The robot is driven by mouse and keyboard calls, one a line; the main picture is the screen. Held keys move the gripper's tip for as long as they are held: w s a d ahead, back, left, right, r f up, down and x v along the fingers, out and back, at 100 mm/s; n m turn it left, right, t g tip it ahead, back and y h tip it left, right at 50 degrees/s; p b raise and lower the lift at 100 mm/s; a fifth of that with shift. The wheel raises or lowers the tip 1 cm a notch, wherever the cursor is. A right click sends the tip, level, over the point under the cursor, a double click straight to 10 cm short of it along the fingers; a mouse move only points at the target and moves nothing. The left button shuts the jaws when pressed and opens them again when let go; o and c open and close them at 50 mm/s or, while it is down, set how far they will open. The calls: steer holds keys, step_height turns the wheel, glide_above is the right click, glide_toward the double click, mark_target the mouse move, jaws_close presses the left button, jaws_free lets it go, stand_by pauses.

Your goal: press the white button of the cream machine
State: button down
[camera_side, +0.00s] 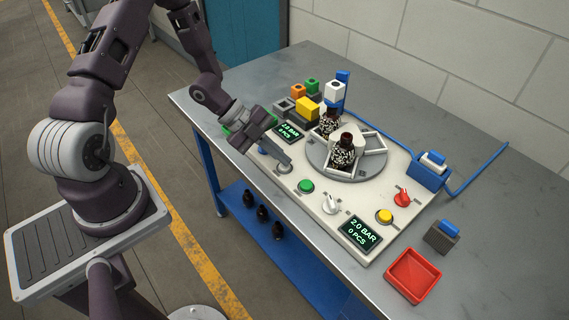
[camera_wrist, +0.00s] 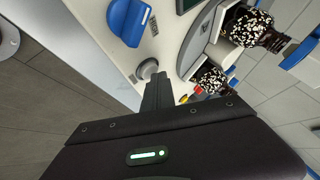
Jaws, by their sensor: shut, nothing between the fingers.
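The cream machine (camera_side: 268,178) lies on the grey table, with a round turntable on top. A round whitish button in a grey ring (camera_side: 284,169) sits at its near-left edge, partly covered by my gripper. It also shows in the wrist view (camera_wrist: 147,68), just beyond the fingertips. My gripper (camera_side: 287,164) is shut and empty, its tips pointing at this button. The shut fingers also show in the wrist view (camera_wrist: 158,80). I cannot tell whether the tips touch the button.
The panel also carries a green button (camera_side: 306,186), a yellow button (camera_side: 385,216) and a red knob (camera_side: 402,198). A blue knob (camera_wrist: 128,20) is close to the fingers. Speckled amber bottles (camera_side: 343,158) stand on the turntable. A red tray (camera_side: 413,275) lies at right.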

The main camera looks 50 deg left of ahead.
mark_target(280, 164)
steer(key=shift+r, duration=0.8)
steer(key=shift+r, duration=2.5)
